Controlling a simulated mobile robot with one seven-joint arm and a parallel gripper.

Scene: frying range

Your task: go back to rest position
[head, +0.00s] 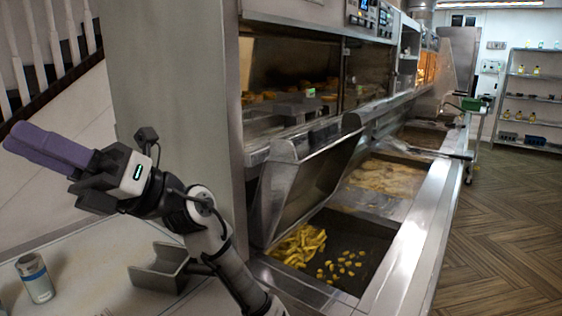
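My gripper (40,148) is raised at the left, above the pale counter (85,250). Two long purple pieces, which look like its fingers, point to the left and lie close together. From this angle I cannot tell whether they are fully shut or have a gap. No separate object shows clearly in them. My arm rises from the bottom of the view, bent to the left, and is apart from the counter and the fryer.
A can (35,278) and a metal holder (160,268) stand on the counter near my arm. Yellow fries (298,246) and small pieces lie in the near bin, below a tilted metal panel (303,178). A cabinet wall (178,90) stands close behind. The right floor (510,230) is clear.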

